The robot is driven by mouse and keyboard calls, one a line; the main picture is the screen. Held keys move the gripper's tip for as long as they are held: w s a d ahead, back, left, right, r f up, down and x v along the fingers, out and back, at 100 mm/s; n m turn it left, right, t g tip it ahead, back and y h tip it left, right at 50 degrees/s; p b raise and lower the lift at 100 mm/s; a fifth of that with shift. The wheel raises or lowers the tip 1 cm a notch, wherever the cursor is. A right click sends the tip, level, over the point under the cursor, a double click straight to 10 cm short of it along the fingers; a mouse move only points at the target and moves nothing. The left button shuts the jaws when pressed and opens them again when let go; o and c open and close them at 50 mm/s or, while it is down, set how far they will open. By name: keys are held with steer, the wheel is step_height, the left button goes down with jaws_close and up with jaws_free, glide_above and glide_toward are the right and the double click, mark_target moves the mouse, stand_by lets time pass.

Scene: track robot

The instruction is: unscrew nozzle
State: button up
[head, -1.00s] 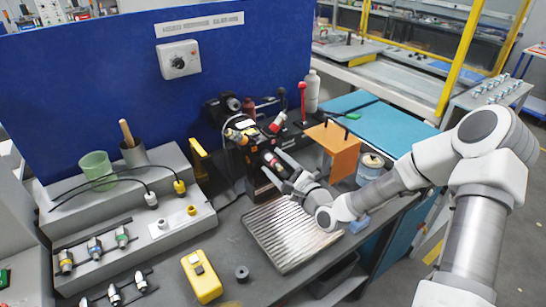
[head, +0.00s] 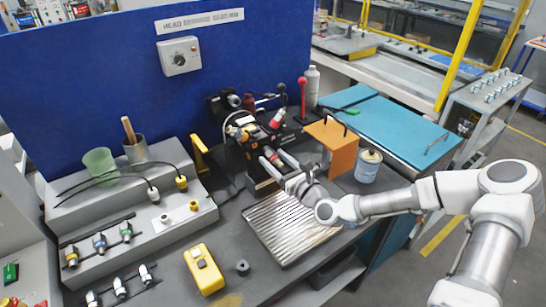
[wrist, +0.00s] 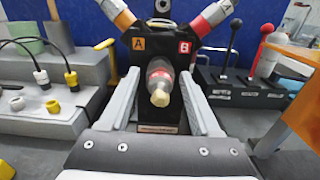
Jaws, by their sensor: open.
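The nozzle (wrist: 159,88) points toward the wrist camera from the front of a black head block (wrist: 127,72). It has a pale tan tip and a dark body with a reddish band. My gripper (wrist: 158,100) is open, with one finger on each side of the nozzle and visible gaps between. In the head view my gripper (head: 279,168) is at the front of the black block, and its fingers largely hide the nozzle. Orange connector A (wrist: 116,14) and red connector B (wrist: 213,15) angle outward above the nozzle.
A ribbed metal tray (head: 287,229) lies below my gripper. An orange panel (head: 334,146) and a can (head: 368,167) stand close to my arm's right. Black and red levers (wrist: 262,40) are right of the block. A grey stepped rack (head: 190,218) with cables is left.

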steer(key=m+b, duration=0.1)
steer(key=m, duration=0.4)
steer(key=shift+f+m, duration=0.1)
steer(key=shift+m, duration=0.3)
steer(key=m, duration=0.6)
steer(key=shift+b, duration=0.35)
steer(key=shift+c, duration=0.3)
jaws_close()
